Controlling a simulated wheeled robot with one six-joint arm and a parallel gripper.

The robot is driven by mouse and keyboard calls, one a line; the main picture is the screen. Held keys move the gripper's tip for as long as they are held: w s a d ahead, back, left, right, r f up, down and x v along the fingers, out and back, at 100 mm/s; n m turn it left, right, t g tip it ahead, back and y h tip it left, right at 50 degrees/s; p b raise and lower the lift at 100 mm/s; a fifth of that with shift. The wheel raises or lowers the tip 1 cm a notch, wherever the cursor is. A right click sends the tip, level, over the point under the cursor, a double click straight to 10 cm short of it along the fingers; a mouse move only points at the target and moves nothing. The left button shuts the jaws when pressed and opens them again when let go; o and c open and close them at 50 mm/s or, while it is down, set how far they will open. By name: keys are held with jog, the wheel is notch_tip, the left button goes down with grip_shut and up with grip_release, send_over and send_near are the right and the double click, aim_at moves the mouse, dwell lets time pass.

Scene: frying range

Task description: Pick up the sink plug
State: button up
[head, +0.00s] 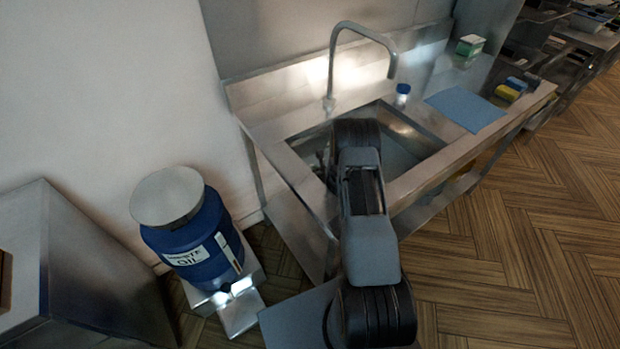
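The steel sink (432,146) stands against the wall, with its basin partly covered by my arm. I cannot make out the sink plug; the arm hides part of the basin. My arm reaches over the sink's front edge and bends down into the basin. A small dark shape (321,164) shows left of the arm inside the basin, and it may be part of my gripper. The fingertips are not clear, so I cannot tell whether they are open or shut.
A tall curved tap (331,75) rises behind the basin. A blue-capped bottle (402,95), blue cloth (465,110), green-white box (470,45) and sponges (508,92) are on the drainboard. A blue oil drum (195,235) stands at left. Wooden floor is free at right.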

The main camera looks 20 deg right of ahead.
jog(key=shift+w+f, duration=0.2)
jog(key=shift+w, duration=0.2)
jog(key=shift+c, duration=0.3)
grip_shut()
